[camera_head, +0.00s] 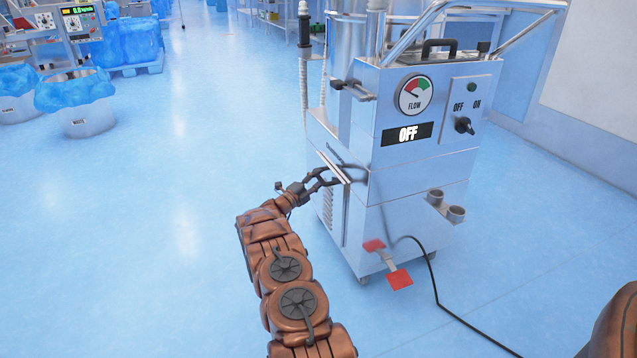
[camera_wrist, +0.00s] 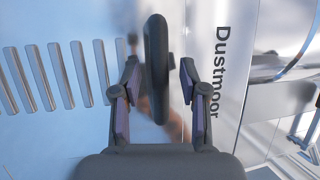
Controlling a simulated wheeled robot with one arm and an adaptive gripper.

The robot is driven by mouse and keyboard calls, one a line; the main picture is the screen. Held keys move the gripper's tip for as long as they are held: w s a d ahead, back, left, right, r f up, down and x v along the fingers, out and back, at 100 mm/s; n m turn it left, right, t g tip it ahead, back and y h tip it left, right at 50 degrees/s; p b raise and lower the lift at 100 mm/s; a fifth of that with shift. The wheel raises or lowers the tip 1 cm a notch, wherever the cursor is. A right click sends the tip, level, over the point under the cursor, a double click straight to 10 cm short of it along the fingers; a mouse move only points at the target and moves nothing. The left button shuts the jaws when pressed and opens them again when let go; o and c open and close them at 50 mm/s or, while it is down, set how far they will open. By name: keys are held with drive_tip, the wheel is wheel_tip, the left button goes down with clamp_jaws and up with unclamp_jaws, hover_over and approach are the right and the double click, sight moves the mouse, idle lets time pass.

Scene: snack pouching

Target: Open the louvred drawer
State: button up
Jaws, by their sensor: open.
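The louvred drawer is on the left side of a steel dust machine (camera_head: 416,140). Its slotted front (camera_head: 327,208) shows below my gripper in the head view, and its louvre slots (camera_wrist: 62,75) fill the left of the wrist view. My gripper (camera_head: 322,178) is at that side of the machine. In the wrist view my gripper (camera_wrist: 160,70) is open, with one finger on each side of a dark upright handle (camera_wrist: 156,60). I see no firm grip on the handle. How far the drawer stands out is hard to tell.
A red pedal (camera_head: 399,279) and a black cable (camera_head: 437,290) lie low in front. The floor (camera_head: 150,220) to the left is clear. Blue-lined bins (camera_head: 78,100) stand far left.

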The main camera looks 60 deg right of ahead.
drive_tip(key=shift+d, duration=0.45)
drive_tip(key=shift+s, duration=0.1)
drive_tip(key=shift+r, duration=0.1)
clamp_jaws()
